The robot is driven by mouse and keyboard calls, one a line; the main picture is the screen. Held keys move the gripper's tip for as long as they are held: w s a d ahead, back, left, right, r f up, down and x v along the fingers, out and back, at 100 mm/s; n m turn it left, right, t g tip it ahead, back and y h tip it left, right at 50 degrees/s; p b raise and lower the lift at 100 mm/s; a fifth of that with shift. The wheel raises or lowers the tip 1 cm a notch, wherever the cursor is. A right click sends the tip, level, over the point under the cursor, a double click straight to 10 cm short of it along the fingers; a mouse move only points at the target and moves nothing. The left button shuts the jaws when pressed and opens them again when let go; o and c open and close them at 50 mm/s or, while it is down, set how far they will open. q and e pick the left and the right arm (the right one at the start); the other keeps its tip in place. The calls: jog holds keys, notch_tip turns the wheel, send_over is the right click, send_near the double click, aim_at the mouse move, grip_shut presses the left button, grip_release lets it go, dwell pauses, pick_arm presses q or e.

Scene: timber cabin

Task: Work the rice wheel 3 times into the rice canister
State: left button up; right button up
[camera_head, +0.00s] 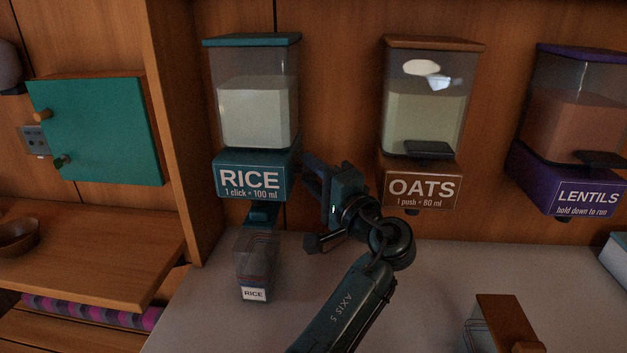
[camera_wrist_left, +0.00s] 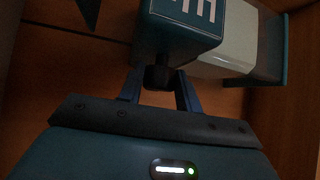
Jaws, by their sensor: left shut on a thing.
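The rice dispenser (camera_head: 258,125) hangs on the wall, with a clear hopper partly full of pale rice above a teal base labelled "RICE, 1 click = 100 ml". The clear rice canister (camera_head: 256,262), with a small RICE label, stands upright on the counter under the dispenser's spout (camera_head: 262,215). I cannot tell how much is in it. My left gripper (camera_head: 310,170) is at the right side of the teal base. In the left wrist view its two fingers are shut on the dark rice wheel (camera_wrist_left: 159,77), which the gripper hides in the head view. My right gripper is out of view.
An oats dispenser (camera_head: 422,110) and a lentils dispenser (camera_head: 577,130) hang to the right. A clear container with a brown top (camera_head: 505,320) stands at the counter's front right. A wooden shelf with a bowl (camera_head: 18,236) is at left. The counter's middle right is clear.

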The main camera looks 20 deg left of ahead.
pick_arm(q)
jog(key=o, duration=1)
